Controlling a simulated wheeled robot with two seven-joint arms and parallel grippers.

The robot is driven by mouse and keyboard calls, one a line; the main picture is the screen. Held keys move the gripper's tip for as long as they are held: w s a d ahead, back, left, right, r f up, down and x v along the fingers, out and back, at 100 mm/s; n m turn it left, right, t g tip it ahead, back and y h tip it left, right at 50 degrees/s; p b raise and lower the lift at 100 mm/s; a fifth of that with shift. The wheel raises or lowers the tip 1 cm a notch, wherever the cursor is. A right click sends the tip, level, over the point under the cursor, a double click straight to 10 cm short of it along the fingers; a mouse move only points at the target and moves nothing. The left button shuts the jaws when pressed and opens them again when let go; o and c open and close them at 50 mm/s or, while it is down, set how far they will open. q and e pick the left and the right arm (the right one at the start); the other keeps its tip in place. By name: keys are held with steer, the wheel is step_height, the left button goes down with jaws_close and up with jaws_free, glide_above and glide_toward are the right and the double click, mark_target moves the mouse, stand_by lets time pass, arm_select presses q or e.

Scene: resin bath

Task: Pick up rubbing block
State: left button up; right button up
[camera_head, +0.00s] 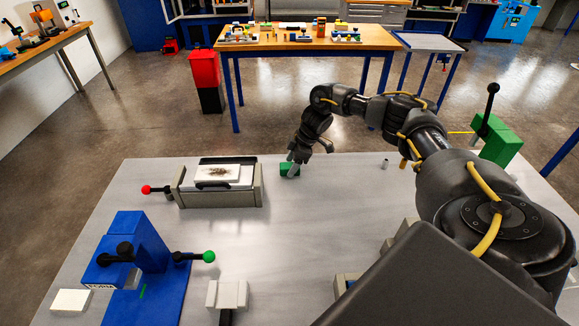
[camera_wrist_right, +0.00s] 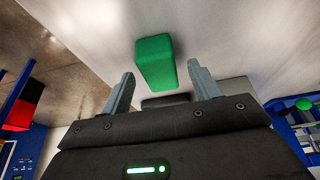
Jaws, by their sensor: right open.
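A small green block (camera_head: 285,172), which I take to be the rubbing block, lies on the grey table (camera_head: 320,215) near its far edge. My right gripper (camera_head: 293,167) reaches down over it from behind and hides part of it. In the right wrist view the green block (camera_wrist_right: 154,58) shows ahead of the open jaws of my right gripper (camera_wrist_right: 161,72). One grey finger is on each side of it, with gaps visible. I cannot tell how deep the block sits between the fingers. My left gripper is not in view.
Left of the block stands a grey holder (camera_head: 257,186) with a white, dark-stained plate (camera_head: 205,173) and a red-knobbed lever. A blue fixture (camera_head: 150,245) with a green-knobbed lever (camera_head: 208,256) is nearer. A green device (camera_head: 500,145) stands far right. The middle of the table is clear.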

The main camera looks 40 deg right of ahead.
steer(key=shift+w+a+f, duration=0.15)
steer(key=shift+f, duration=0.55)
steer(key=shift+c, duration=0.5)
steer(key=c, duration=1)
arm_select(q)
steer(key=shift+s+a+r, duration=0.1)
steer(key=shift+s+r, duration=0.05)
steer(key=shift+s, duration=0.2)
arm_select(e)
steer(key=shift+r, duration=0.2)
